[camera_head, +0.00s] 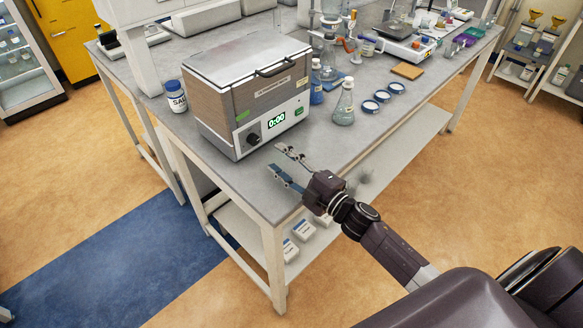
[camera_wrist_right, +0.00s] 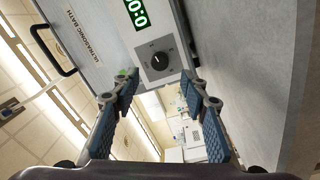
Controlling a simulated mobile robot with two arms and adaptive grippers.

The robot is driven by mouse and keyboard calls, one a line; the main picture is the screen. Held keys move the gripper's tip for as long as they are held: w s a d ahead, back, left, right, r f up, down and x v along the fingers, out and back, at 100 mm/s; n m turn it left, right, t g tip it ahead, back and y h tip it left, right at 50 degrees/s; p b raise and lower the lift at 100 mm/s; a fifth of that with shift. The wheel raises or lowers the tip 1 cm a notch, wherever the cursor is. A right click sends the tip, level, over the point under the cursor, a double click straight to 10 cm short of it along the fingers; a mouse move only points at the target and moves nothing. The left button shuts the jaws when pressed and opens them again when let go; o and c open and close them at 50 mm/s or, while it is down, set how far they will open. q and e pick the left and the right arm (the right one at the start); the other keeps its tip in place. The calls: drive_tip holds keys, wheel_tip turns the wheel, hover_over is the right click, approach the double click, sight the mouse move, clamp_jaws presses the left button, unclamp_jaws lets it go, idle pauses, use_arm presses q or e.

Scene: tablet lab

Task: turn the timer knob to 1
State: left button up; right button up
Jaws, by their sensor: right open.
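The ultrasonic bath (camera_head: 235,95) is a box with a grey lid on the lab table, with a green display (camera_head: 277,120) reading 0:00. Its black timer knob (camera_head: 254,138) is on the front panel, left of the display. In the right wrist view the knob (camera_wrist_right: 159,60) shows whole, with a white pointer line, beyond the fingertips. My right gripper (camera_head: 283,162) is open and empty, in front of the bath's front panel and apart from the knob. In the right wrist view its two fingers (camera_wrist_right: 163,88) stand wide apart. My left gripper is not in view.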

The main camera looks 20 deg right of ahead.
drive_tip(key=shift+v, duration=2.1)
drive_tip(key=shift+d+f, duration=0.1)
